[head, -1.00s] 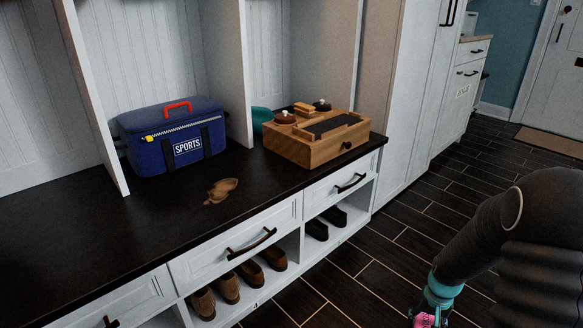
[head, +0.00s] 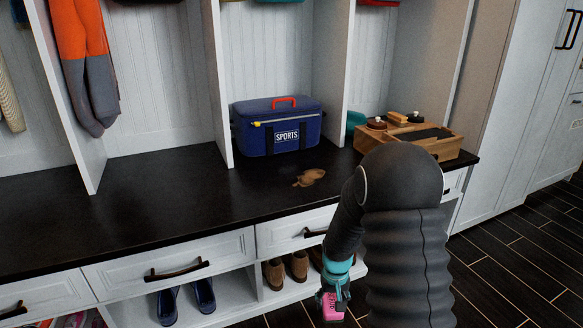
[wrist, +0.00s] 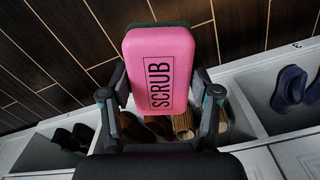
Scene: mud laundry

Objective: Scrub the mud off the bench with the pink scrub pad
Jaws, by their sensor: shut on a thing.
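The pink scrub pad (wrist: 160,67), lettered SCRUB and with a dark green underside, is held between the fingers of my gripper (wrist: 160,100). In the head view the pad (head: 331,308) shows small below my gripper (head: 337,290), low in front of the bench's shoe cubbies. The brown mud patch (head: 309,178) lies on the dark bench top (head: 150,207), in front of the blue sports bag. My gripper is below bench-top height, apart from the mud.
The blue SPORTS bag (head: 277,127) stands behind the mud. A wooden shoe-care box (head: 447,148) stands at the right end, partly hidden by my arm. Shoes (head: 298,266) fill cubbies below. Drawer handles (head: 177,269) stick out in front. The bench top to the left is clear.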

